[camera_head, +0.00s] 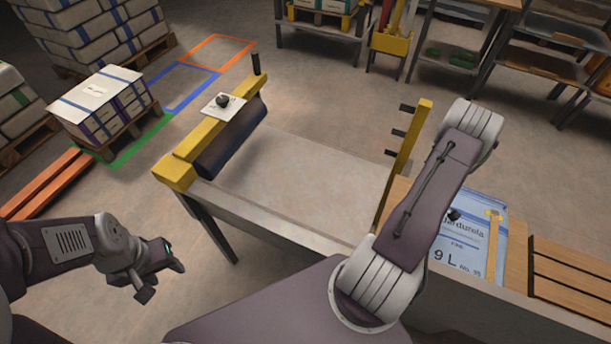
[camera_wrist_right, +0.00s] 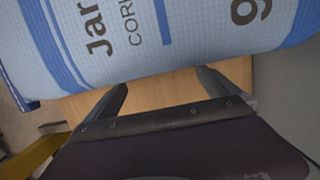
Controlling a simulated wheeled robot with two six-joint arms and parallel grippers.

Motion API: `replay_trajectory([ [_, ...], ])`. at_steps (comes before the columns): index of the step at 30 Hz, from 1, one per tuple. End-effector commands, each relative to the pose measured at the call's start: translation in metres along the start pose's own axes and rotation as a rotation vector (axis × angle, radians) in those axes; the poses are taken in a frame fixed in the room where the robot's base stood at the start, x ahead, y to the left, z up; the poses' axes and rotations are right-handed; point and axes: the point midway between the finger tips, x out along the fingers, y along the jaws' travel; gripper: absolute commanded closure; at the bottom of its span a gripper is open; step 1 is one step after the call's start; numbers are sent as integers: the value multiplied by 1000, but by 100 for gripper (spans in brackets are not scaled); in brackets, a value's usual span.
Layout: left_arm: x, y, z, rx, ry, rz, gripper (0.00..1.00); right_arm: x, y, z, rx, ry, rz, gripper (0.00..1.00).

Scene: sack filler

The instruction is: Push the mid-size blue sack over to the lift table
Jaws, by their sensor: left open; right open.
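The blue sack (camera_head: 468,265) lies flat on a wooden surface right of centre in the head view, printed with dark lettering and partly hidden by my right arm. In the right wrist view the sack (camera_wrist_right: 170,35) fills the top, just beyond the fingertips. My right gripper (camera_wrist_right: 163,86) is open over bare wood, with nothing between its fingers; contact with the sack cannot be told. My left gripper (camera_head: 166,280) is open and empty, left of the grey-topped table (camera_head: 300,185). I cannot tell for certain whether this table is the lift table.
A yellow bar with a dark roller (camera_head: 232,138) edges the table's left side. A yellow post (camera_head: 405,160) stands between the table and the sack. Wooden slats (camera_head: 570,265) lie right of the sack.

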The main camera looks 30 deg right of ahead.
Motion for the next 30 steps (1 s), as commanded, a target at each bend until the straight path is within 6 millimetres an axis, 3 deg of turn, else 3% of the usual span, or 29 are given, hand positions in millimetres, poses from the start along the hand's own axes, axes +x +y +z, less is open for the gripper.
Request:
replay_trajectory([
  [11, 8, 0, 1, 0, 0, 0, 53, -5, 0, -30, -3, 0, 1, 0],
  [16, 3, 0, 0, 0, 0, 0, 53, -11, 0, -29, 0, 0, 0, 0],
  [30, -84, 2, -9, 0, 0, 0, 53, -100, 0, -11, 0, 1, 0, 0],
])
